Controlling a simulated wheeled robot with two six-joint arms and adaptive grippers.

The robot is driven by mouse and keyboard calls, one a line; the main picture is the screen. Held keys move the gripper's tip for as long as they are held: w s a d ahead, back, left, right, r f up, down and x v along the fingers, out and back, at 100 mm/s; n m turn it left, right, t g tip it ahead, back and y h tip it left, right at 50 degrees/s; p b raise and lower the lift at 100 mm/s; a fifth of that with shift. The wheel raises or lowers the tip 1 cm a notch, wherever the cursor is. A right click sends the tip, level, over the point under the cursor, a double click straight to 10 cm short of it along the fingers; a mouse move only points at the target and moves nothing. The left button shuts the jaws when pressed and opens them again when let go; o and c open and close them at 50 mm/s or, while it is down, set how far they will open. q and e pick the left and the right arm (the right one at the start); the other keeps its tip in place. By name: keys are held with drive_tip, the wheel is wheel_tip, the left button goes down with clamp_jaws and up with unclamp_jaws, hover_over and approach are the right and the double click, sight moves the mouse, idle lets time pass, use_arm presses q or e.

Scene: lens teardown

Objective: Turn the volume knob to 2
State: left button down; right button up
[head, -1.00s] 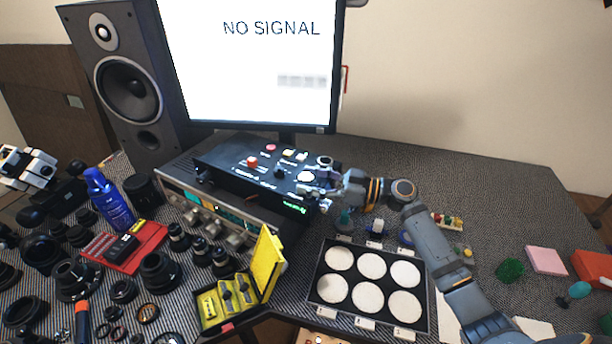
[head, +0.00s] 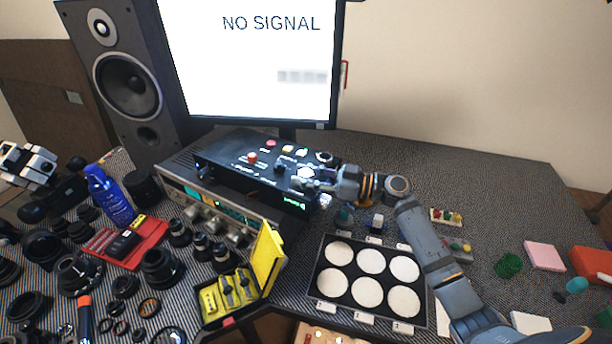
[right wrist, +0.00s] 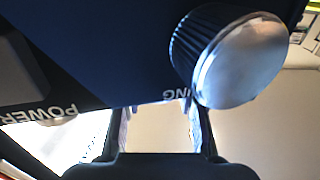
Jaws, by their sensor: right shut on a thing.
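The black control box (head: 235,171) lies below the monitor, with several small knobs and buttons on top. A silver-topped knob (head: 306,172) is near its right end and looms large in the right wrist view (right wrist: 240,60), beside my fingers. My right gripper (head: 304,183) reaches in from the right, low at this end of the box. In the right wrist view its two fingers (right wrist: 159,115) stand a little apart at the panel edge. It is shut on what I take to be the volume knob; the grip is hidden. No scale mark is readable.
The box rests on a silver receiver (head: 215,210). A yellow case (head: 268,258) stands open in front, beside a tray (head: 318,290) of white discs. Lenses crowd the left, with a blue bottle (head: 110,197). Table is clear at the back right.

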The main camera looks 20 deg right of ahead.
drive_tip(key=shift+m+t, duration=0.3)
drive_tip(key=shift+t, duration=0.1)
drive_tip(key=shift+s+m+t+h, duration=0.1)
drive_tip(key=shift+m+t+h, duration=0.2)
drive_tip(key=shift+h, duration=0.2)
drive_tip(key=shift+a+m+t+h, duration=0.1)
drive_tip(key=shift+m+t+h, duration=0.6)
drive_tip(key=shift+t, duration=0.2)
drive_tip(key=m+t+h, duration=0.1)
drive_tip(key=m+t+h+p, duration=0.1)
drive_tip(key=m+h+p, duration=0.1)
drive_tip(key=shift+r+t+h, duration=0.25)
drive_tip(key=shift+t+h, duration=0.15)
drive_tip(key=shift+f+m+t+h+p, duration=0.2)
drive_tip(key=shift+m+t+h+p, duration=0.3)
drive_tip(key=shift+m+h+p, duration=0.45)
drive_tip(key=shift+h, duration=0.35)
drive_tip(key=o, duration=1.2)
